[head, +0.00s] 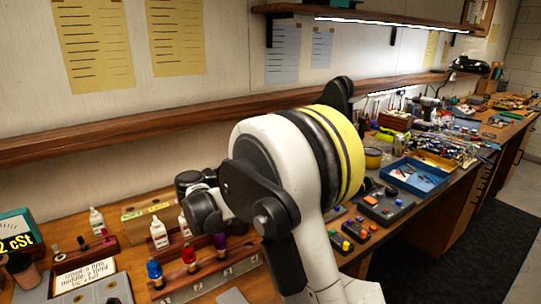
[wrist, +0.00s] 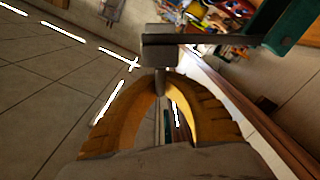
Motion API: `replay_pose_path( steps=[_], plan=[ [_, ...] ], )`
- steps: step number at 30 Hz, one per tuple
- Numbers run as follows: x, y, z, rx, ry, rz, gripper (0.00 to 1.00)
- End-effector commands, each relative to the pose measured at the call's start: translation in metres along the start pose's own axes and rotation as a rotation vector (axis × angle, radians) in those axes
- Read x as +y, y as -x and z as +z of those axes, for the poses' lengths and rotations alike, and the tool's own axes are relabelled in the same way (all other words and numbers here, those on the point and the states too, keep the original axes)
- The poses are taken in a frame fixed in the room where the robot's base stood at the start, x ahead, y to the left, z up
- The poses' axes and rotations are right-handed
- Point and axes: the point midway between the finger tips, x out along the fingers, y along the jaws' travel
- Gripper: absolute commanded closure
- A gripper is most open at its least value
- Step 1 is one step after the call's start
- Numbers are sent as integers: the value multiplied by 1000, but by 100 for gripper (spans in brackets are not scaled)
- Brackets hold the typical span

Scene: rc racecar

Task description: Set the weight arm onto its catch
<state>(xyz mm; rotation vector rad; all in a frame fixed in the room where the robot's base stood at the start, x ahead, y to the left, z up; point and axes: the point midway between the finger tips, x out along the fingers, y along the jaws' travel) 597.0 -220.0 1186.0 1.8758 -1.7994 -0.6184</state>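The wrist view shows my gripper (wrist: 161,88) with its two yellow, dark-edged fingers curving in to meet at a thin grey pin (wrist: 160,80). The fingertips look shut on this pin. The pin hangs under a grey block, which seems to be the weight of the weight arm (wrist: 158,48). A dark bar (wrist: 215,40) runs right from the block to a green body (wrist: 287,35). I cannot make out the catch. In the head view my own arm covers the middle, and I cannot pick out the fingertips or the weight arm there.
In the head view, small bottles (head: 159,234) stand on the bench at lower left, near a green sign box (head: 18,232). A blue tray (head: 414,176) and many tools fill the bench at right. A wooden shelf (head: 120,130) runs along the wall. Dark floor lies at lower right.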

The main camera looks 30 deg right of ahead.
Motion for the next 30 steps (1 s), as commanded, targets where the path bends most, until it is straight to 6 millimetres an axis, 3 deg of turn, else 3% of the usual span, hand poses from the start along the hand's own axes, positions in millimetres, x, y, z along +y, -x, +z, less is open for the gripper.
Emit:
replay_pose_path(
  steps=[8,12,30],
  plan=[
    [4,0,27,2,-193,1,100],
    [5,0,35,2,-187,1,100],
    [5,0,43,1,-183,1,100]
  ],
)
